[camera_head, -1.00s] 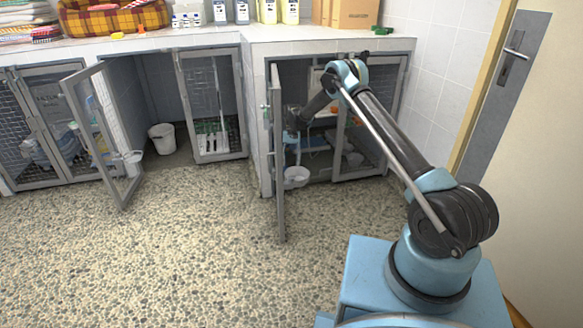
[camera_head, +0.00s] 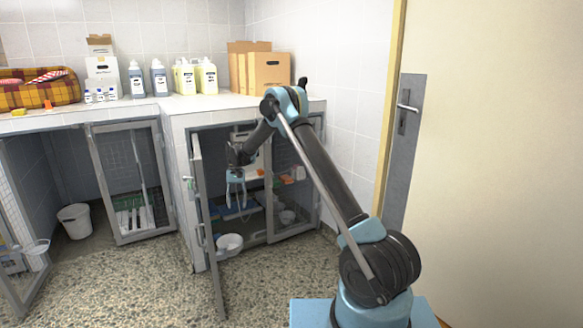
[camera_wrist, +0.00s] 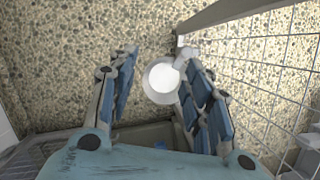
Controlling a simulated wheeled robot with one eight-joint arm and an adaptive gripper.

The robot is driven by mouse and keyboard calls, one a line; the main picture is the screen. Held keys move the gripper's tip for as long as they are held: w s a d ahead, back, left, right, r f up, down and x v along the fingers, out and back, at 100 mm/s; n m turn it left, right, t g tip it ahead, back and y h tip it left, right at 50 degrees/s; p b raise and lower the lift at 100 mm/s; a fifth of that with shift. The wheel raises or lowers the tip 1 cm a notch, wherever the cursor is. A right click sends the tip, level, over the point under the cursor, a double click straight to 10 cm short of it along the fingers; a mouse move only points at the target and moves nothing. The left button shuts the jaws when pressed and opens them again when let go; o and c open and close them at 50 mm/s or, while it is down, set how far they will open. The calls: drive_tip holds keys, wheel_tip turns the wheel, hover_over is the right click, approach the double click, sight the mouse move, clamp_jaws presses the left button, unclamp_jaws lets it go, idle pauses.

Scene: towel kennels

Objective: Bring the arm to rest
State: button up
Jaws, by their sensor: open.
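My arm reaches from the lower right of the head view, bent at a high elbow, to the open right kennel. My gripper (camera_head: 236,203) hangs downward at the kennel opening, beside the open mesh door (camera_head: 207,225). Its blue-padded fingers are spread apart and hold nothing; they also show in the wrist view (camera_wrist: 158,62). A white bowl (camera_head: 229,242) is below the gripper, close to the door. In the wrist view the bowl (camera_wrist: 162,84) appears between the fingers, beyond them, with pebbled floor around it.
The tiled counter (camera_head: 215,109) above carries cardboard boxes (camera_head: 268,73), bottles (camera_head: 207,77) and a plaid pet bed (camera_head: 38,91). A room door (camera_head: 490,150) stands at the right. Open pebbled floor (camera_head: 125,285) lies in front.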

drive_tip(key=s+d+r+t+y, duration=0.1)
drive_tip(key=s+d+r, duration=0.4)
drive_tip(key=d+r, duration=0.6)
drive_tip(key=s+d+r+t, duration=0.1)
drive_tip(key=s+d+r, duration=0.4)
drive_tip(key=d+r, duration=0.55)
drive_tip(key=s+d+r+m, duration=0.1)
drive_tip(key=s+d+r, duration=0.3)
drive_tip(key=s+d, duration=0.35)
drive_tip(key=s+d+f+t, duration=0.2)
drive_tip(key=s+d, duration=0.5)
drive_tip(key=s, duration=0.4)
drive_tip(key=s+d+f+t, duration=0.1)
drive_tip(key=s+d+f, duration=0.1)
drive_tip(key=s+d, duration=0.75)
drive_tip(key=s+f+m, duration=0.1)
drive_tip(key=s+f, duration=0.6)
drive_tip(key=s, duration=0.2)
drive_tip(key=shift+s+t+h, duration=0.25)
drive_tip(key=shift+t+h, duration=0.05)
drive_tip(key=shift+t, duration=0.1)
drive_tip(key=shift+f, duration=0.1)
